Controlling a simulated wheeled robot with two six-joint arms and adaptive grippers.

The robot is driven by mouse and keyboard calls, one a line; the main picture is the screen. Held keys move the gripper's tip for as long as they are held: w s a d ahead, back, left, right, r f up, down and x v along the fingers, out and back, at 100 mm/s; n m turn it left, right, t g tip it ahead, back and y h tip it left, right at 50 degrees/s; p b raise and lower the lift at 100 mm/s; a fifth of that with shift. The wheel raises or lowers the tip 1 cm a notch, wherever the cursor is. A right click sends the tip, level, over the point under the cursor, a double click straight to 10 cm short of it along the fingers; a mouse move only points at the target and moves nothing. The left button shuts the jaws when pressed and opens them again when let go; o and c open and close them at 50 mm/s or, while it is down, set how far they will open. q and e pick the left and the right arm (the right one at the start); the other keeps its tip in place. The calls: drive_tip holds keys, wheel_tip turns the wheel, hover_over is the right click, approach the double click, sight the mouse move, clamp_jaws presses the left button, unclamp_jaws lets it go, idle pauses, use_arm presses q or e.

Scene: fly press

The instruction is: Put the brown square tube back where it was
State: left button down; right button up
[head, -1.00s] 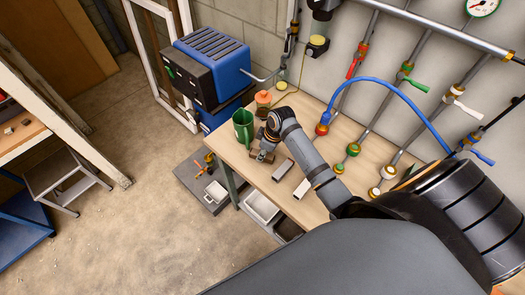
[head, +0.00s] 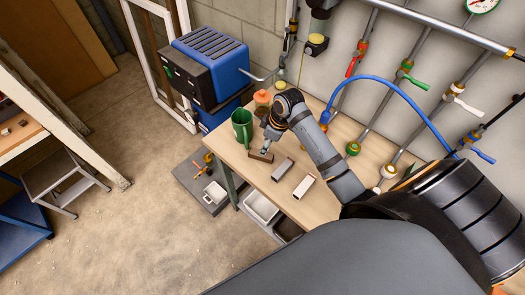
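The brown square tube (head: 261,157) lies on the wooden workbench, right of the green mug (head: 242,130). My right gripper (head: 267,147) is directly above and behind the tube, pointing down, its fingertips at or very close to the tube's top. I cannot tell whether the fingers touch it or are open or shut. A dark grey square tube (head: 283,169) and a white-ended square tube (head: 304,186) lie in a row to the right of the brown one. My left gripper is not in view.
The workbench (head: 262,186) is bare towards its front edge. An orange-topped jar (head: 263,98) stands behind the mug. Pipes with coloured valves and a blue hose (head: 385,88) line the wall. A blue machine (head: 210,60) stands left of the bench.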

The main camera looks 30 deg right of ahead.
sight(270, 156)
drive_tip(key=v, duration=0.5)
drive_tip(key=shift+r, duration=0.25)
drive_tip(key=shift+f, duration=0.1)
